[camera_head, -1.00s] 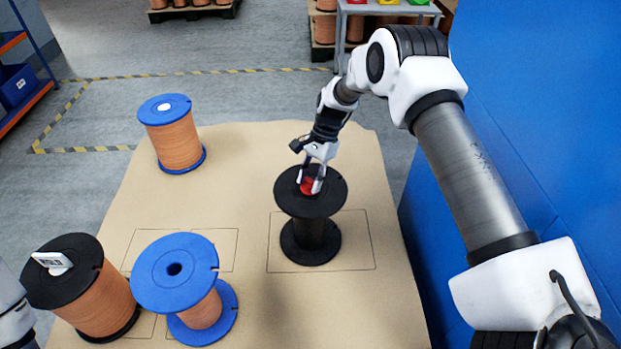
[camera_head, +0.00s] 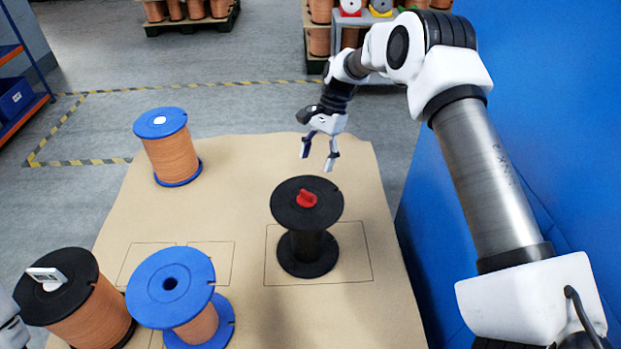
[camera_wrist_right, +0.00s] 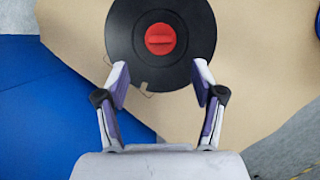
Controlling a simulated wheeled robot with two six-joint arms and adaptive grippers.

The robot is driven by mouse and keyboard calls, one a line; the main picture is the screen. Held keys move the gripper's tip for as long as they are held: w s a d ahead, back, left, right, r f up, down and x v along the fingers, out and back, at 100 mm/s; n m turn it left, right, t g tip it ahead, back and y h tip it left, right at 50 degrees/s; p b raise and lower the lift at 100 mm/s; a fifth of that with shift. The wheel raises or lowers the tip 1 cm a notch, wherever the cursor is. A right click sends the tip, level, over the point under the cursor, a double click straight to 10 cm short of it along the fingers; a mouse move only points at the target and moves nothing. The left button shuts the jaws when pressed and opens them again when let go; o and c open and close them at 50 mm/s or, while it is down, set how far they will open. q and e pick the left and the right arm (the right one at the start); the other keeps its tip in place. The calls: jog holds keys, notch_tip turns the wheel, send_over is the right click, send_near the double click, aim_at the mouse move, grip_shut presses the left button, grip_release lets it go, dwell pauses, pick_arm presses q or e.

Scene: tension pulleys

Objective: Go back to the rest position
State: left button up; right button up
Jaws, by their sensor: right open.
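My right gripper (camera_head: 319,160) is open and empty, above and behind a black spool (camera_head: 290,213) in the head view. The black spool stands upright on the brown mat inside a drawn rectangle and has a red knob (camera_head: 306,199) on its top centre. In the right wrist view the open fingers (camera_wrist_right: 161,90) point toward the black spool's top disc (camera_wrist_right: 128,22), with the red knob (camera_wrist_right: 160,39) beyond the fingertips. The gripper is apart from the spool. My left gripper is not in view; only a bit of white arm shows at the lower left edge.
On the mat (camera_head: 235,160) stand a blue spool with copper wire (camera_head: 172,155) at the back left, another blue spool (camera_head: 170,287) in front, and a black copper spool (camera_head: 97,310) with a white tag. A blue wall (camera_head: 540,130) is close on the right.

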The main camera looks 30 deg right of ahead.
jog(key=shift+v, duration=0.9)
